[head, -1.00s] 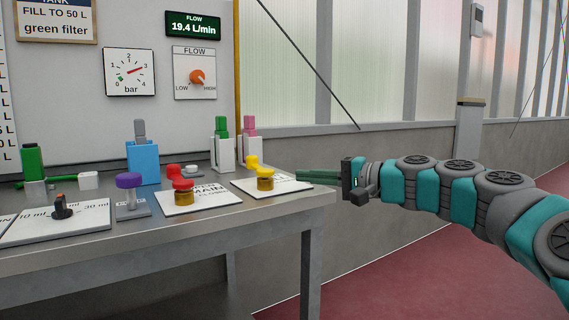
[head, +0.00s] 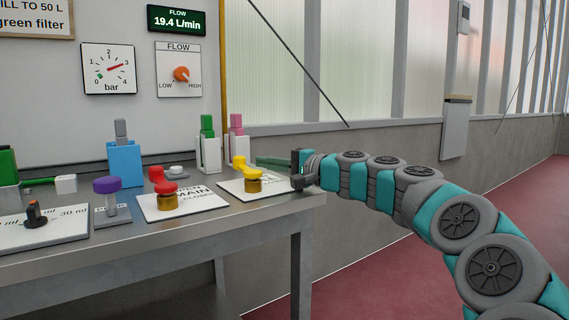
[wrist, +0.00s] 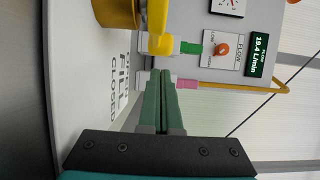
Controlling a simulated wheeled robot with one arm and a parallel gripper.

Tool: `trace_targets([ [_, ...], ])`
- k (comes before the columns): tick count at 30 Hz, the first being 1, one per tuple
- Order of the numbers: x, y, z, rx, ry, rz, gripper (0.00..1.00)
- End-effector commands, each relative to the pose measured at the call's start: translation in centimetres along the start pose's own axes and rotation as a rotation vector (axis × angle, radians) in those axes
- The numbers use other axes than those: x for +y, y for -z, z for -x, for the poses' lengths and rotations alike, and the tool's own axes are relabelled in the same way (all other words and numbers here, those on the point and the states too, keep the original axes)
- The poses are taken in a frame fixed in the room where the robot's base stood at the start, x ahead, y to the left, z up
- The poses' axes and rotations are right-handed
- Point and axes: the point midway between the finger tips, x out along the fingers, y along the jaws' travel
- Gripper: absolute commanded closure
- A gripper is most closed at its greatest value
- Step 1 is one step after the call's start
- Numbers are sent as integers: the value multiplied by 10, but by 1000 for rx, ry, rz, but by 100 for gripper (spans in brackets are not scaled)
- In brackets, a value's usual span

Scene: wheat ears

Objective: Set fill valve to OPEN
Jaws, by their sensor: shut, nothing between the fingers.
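The fill valve has a yellow handle (head: 246,167) on a brass body (head: 253,185), mounted on a white label plate (head: 228,187) near the table's right end. Its handle points back and slightly left in the head view. In the wrist view the yellow handle (wrist: 158,28) is at the top, and the plate (wrist: 85,75) shows the words FILL and CLOSED. My gripper (head: 258,161) comes in from the right, with its green fingers just behind and right of the handle. In the wrist view the gripper (wrist: 161,72) is shut and empty, with a small gap below the handle.
A red-handled MAIN valve (head: 166,189) stands left of the fill valve. White holders with a green filter (head: 208,150) and a pink filter (head: 237,147) stand behind. A purple knob (head: 107,186) and a blue block (head: 125,162) are further left. The flow display (head: 177,20) reads 19.4 L/min.

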Motion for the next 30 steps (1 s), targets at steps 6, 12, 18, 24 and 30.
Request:
trace_targets([
  [6, -1, -11, -11, 3, 1, 0, 100],
  [12, 0, -12, -12, 3, 1, 0, 100],
  [18, 0, -12, -13, 1, 1, 0, 100],
  [24, -1, -19, -21, -58, 0, -2, 100],
  [30, -1, -23, -28, -143, 0, -1, 100],
])
